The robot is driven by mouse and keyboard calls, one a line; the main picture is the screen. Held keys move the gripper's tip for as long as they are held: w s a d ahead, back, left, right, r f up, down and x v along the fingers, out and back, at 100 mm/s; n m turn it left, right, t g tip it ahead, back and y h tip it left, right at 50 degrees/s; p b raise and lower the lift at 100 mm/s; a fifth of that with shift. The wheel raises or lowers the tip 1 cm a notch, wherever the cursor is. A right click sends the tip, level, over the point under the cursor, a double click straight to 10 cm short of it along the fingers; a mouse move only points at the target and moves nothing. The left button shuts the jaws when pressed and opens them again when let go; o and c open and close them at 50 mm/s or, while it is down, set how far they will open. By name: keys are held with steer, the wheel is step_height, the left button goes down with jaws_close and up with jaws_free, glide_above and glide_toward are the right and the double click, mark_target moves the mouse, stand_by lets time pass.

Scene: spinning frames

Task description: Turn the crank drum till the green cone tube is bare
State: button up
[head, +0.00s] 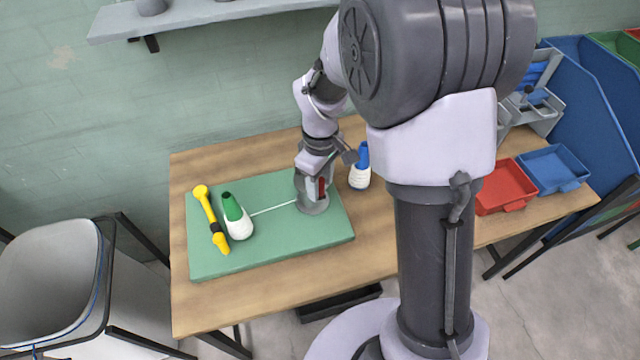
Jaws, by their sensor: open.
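The green cone tube (232,207) stands on the left part of a green mat (270,255). White thread is wound around its lower part, and the green top is bare. A white thread runs from it to the right, to the grey crank drum (312,208) at the mat's right side. A red part shows on the drum. My gripper (318,172) is open, right over the drum and partly covering it. The fingertips and the crank handle are too small to make out, so I cannot tell if they touch.
A yellow tool (211,220) with a black band lies left of the green cone tube. A blue cone (361,160) with white thread stands behind the mat on the right. Red (503,186) and blue (553,170) trays sit at the table's right. The mat's front is clear.

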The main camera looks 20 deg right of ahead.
jaws_close()
stand_by(1.4)
